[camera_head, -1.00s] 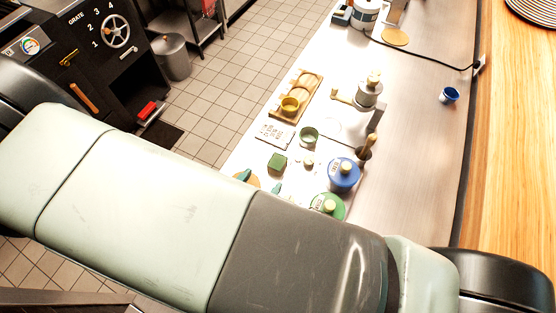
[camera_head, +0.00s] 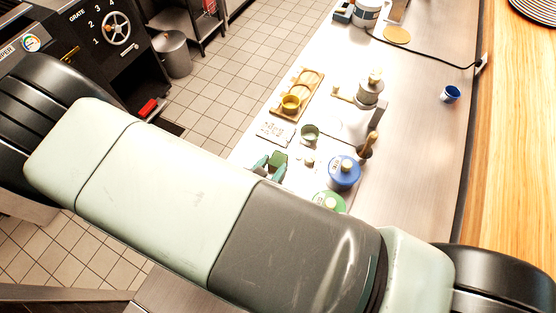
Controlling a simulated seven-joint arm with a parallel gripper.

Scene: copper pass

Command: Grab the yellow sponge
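I cannot make out a yellow sponge in this view. A dark green block (camera_head: 279,159) lies on the steel counter (camera_head: 410,150), near its left edge. My gripper (camera_head: 268,168) shows only as two teal fingertips just beyond my arm. They stand apart, at the near side of the green block, one to its left and one below it. Whether they touch it I cannot tell. The gripper looks open; the rest of it is hidden behind my arm, as is the near part of the counter.
A green cup (camera_head: 310,132), a blue-lidded pot (camera_head: 344,173) and a green-lidded pot (camera_head: 331,201) stand near the block. A small blue cup (camera_head: 450,93) is at right. The right side of the counter is mostly clear.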

